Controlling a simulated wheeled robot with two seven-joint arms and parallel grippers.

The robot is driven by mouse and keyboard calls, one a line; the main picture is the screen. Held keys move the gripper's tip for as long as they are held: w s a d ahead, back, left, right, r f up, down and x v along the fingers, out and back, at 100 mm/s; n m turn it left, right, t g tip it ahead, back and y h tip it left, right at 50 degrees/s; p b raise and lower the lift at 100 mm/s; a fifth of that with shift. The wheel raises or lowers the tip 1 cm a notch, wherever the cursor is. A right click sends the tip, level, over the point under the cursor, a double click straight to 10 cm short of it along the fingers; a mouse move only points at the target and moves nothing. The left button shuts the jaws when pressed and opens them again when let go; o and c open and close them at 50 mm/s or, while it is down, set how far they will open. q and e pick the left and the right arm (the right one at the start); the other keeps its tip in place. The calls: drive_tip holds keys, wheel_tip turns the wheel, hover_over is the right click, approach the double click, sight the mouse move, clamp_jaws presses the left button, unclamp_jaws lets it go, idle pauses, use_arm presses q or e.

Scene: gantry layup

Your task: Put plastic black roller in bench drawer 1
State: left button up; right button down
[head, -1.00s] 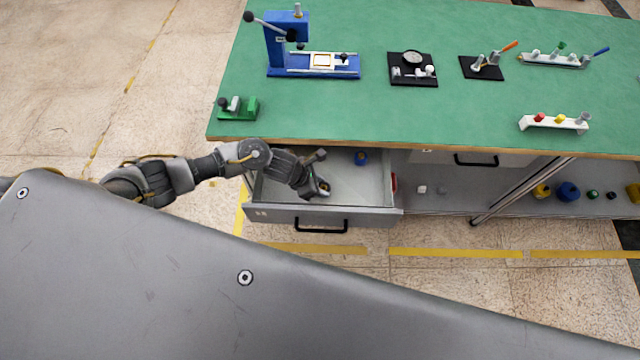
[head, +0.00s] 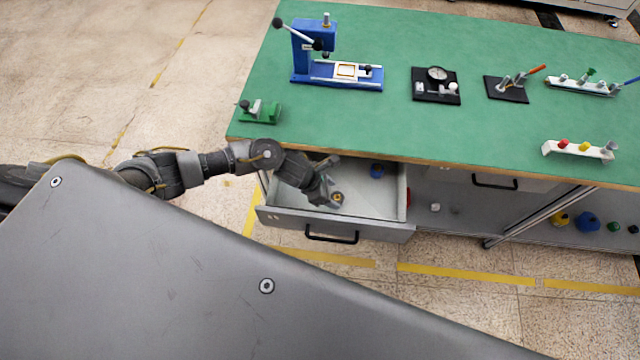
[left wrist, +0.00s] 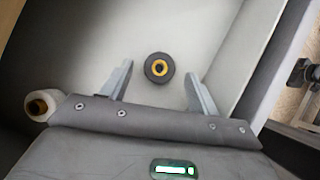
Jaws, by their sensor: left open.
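Whether the roller rests fully on the drawer floor is hard to tell. My right gripper is not in view.
A white roller (left wrist: 40,104) lies beside the gripper body. A blue part (head: 377,171) sits at the drawer's back. The green bench top (head: 400,125) overhangs the drawer and holds a blue press (head: 312,50) and several fixtures. A shelf with loose parts is at right.

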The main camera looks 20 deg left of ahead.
use_arm(q)
drive_tip(key=v, duration=1)
